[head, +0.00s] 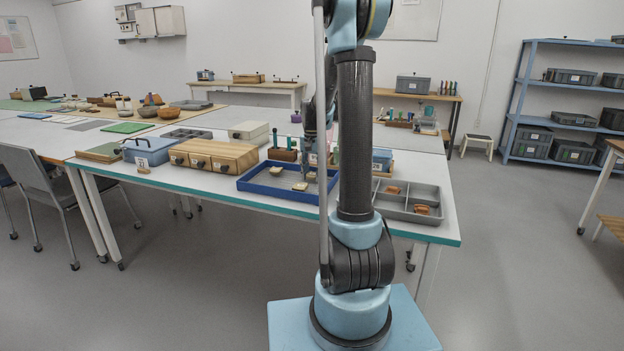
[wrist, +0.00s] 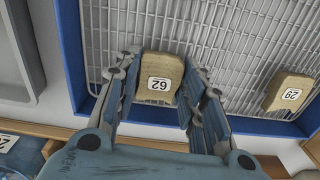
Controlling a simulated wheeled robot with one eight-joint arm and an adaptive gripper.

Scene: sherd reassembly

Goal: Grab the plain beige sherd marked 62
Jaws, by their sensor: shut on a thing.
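The plain beige sherd with a label reading 62 (wrist: 160,76) is in the middle of the wrist view, between the two fingers of my gripper (wrist: 164,70). The fingers are shut on its left and right sides, and its label faces the camera. It is over the wire-mesh floor of the blue tray (wrist: 73,60); I cannot tell whether it touches the mesh. In the head view my gripper is low over the blue tray (head: 262,191), partly behind my arm, and the grip is too small to make out.
Another beige sherd (wrist: 288,93), with a label that looks like 29, lies on the mesh to the right. A grey divided tray (head: 408,204) with reddish pieces is to the right of my arm. A wooden drawer box (head: 213,156) stands left of the blue tray.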

